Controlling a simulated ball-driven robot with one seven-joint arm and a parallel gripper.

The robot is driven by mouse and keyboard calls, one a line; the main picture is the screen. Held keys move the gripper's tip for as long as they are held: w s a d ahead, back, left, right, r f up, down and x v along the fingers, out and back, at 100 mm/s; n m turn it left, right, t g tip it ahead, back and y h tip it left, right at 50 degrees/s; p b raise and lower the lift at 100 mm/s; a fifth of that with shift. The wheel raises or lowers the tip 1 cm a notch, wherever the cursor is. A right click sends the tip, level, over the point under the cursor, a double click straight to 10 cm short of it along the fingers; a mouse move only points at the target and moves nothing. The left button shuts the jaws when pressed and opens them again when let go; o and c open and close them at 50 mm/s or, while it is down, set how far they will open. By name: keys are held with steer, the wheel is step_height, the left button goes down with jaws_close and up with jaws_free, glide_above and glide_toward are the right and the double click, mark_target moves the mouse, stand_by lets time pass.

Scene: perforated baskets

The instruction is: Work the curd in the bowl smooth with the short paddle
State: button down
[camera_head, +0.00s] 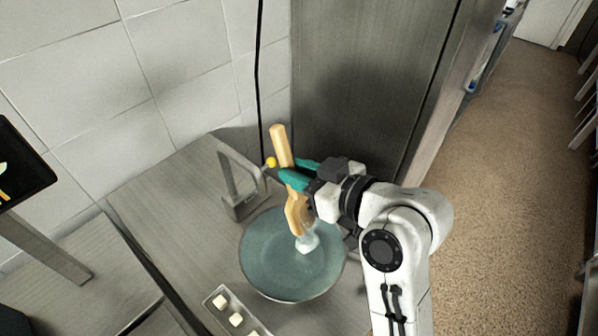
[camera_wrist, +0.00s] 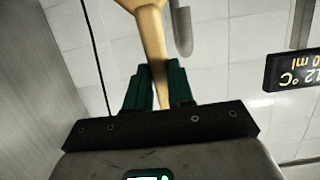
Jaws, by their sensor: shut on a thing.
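My gripper (camera_head: 296,172) has green fingers and is shut on a wooden short paddle (camera_head: 279,144) above the bowl. The paddle stands tilted, its top end up and its lower end down in the bowl. The teal bowl (camera_head: 265,262) sits on the metal counter. A whitish lump of curd (camera_head: 307,243) shows at the paddle's lower end; I cannot tell how much of it is hidden there. In the wrist view the paddle (camera_wrist: 151,40) runs up from between the green fingers (camera_wrist: 158,88); the bowl is not in that view.
A metal frame (camera_head: 228,180) stands on the counter behind the bowl. A small tray (camera_head: 211,297) with several pale cubes lies in front of it. A display (camera_head: 18,165) is at the left, and a tall metal cabinet (camera_head: 365,70) rises behind.

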mark_target(292, 155)
steer(key=shift+r+p, duration=2.1)
steer(key=shift+r, duration=0.65)
steer(key=shift+w+d+f+p, duration=0.15)
steer(key=shift+f+p, duration=0.1)
steer(key=shift+f, duration=0.4)
steer(key=shift+w+d+f+p, duration=0.15)
steer(key=shift+f+p, duration=0.1)
steer(key=shift+f, duration=0.4)
steer(key=shift+f+b, duration=2.4)
steer(key=shift+f, duration=0.85)
steer(key=shift+f, duration=0.2)
steer(key=shift+d, duration=0.1)
steer(key=shift+w+d+b, duration=0.25)
steer(key=shift+w+b, duration=0.1)
